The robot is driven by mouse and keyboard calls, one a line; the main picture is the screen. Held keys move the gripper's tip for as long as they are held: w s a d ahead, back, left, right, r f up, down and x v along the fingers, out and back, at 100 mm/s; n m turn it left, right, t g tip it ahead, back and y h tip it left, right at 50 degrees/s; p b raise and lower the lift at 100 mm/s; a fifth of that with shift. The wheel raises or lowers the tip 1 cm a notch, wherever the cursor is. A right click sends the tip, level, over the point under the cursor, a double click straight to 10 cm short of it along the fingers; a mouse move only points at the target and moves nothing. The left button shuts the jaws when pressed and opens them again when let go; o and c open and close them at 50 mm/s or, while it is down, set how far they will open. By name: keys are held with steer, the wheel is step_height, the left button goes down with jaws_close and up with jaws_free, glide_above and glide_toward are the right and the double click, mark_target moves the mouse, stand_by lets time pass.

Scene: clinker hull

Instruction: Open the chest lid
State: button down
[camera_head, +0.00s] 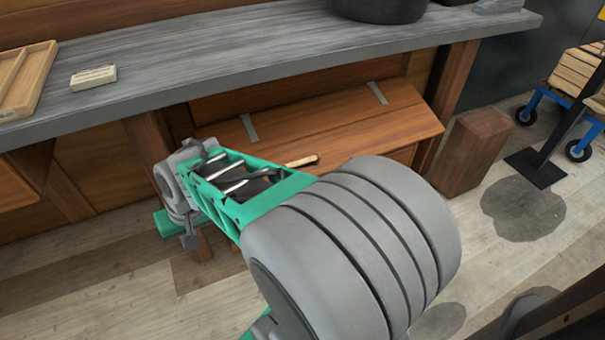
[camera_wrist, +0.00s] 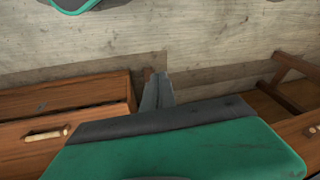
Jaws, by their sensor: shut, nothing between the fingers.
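The chest is a brown wooden box under the workbench. Its lid (camera_head: 340,120) looks shut, with two grey straps near its back edge and a pale wooden handle (camera_head: 302,161) at its front edge. My arm hides much of the chest's front. In the wrist view the chest's lid (camera_wrist: 85,93) and its handle (camera_wrist: 45,134) lie on the left. My gripper (camera_head: 189,242) points down off the chest's left end, in front of the bench. In the wrist view my gripper (camera_wrist: 158,90) is shut and empty, apart from the chest and handle.
The grey workbench top (camera_head: 230,50) overhangs the chest. A wooden bench leg (camera_head: 150,145) stands left of it, and a wooden block (camera_head: 475,150) stands to its right. A blue-framed wheeled cart (camera_head: 560,110) is farther right. The plank floor (camera_head: 110,290) in front is clear.

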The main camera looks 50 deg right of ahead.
steer(key=w+d+f+m+t+y, duration=0.1)
steer(key=w+d+f+m+t, duration=0.2)
steer(key=w+d+f+m, duration=0.35)
steer(key=w+d+f+m+t+y, duration=0.25)
steer(key=d+f+m, duration=0.35)
steer(key=d+m, duration=0.3)
steer(key=s+d+f+m+t+h, duration=0.3)
steer(key=s+d+m+h, duration=0.35)
steer(key=d+m, duration=0.5)
steer(key=s+d+f+m+t+h, duration=0.35)
steer(key=s+d+m+h, duration=0.3)
steer(key=d+m, duration=0.5)
steer(key=shift+n+y, duration=0.25)
steer(key=x, duration=0.3)
steer(key=b+x, duration=0.1)
steer(key=x, duration=0.5)
steer(key=shift+w+d+r+b, duration=0.2)
steer(key=shift+w+r+b, duration=0.05)
steer(key=shift+r+b, duration=0.1)
steer(key=shift+r, duration=0.15)
